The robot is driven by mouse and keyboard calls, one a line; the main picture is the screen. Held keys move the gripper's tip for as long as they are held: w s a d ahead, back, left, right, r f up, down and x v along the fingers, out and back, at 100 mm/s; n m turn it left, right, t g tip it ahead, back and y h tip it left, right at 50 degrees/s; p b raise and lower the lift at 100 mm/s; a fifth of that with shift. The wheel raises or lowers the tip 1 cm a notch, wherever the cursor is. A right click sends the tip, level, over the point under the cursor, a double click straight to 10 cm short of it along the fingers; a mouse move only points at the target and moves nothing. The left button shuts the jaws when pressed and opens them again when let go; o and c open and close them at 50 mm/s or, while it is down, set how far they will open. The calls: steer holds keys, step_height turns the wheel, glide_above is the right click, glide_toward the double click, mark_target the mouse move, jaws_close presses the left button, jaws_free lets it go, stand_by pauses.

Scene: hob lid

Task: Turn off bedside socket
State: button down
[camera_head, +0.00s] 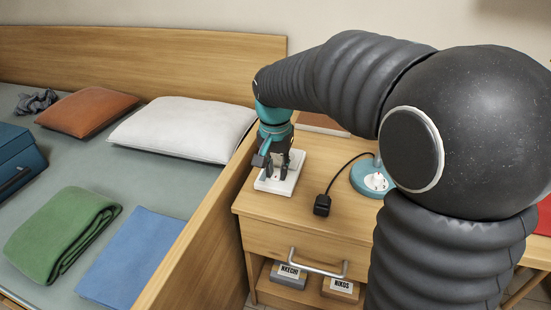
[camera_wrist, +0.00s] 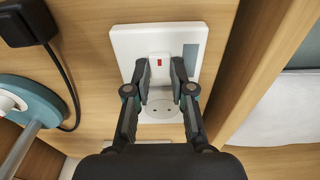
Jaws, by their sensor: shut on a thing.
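The white bedside socket (camera_head: 267,184) lies on top of the wooden nightstand, and its plate also shows in the wrist view (camera_wrist: 124,45). A white switch (camera_wrist: 160,64) with a red mark stands on the plate, above a round socket outlet (camera_wrist: 160,110) with nothing plugged in. My gripper (camera_head: 279,172) reaches down over the plate. In the wrist view its fingertips (camera_wrist: 160,76) sit on either side of the switch and are shut on it. The fingers partly hide the switch's sides and the plate. A blue-grey strip marks the plate's right side.
A black plug (camera_head: 322,205) on a cord lies on the nightstand (camera_head: 310,217), near a round teal lamp base (camera_head: 359,183). The bed's wooden side (camera_head: 205,240) runs close left of the nightstand. A drawer handle (camera_head: 318,270) sticks out in front.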

mark_target(276, 177)
stand_by(0.3)
steer(key=c, duration=1)
jaws_free()
step_height(276, 177, up, 12)
steer(key=shift+s+a, duration=0.15)
steer(key=shift+s, duration=0.15)
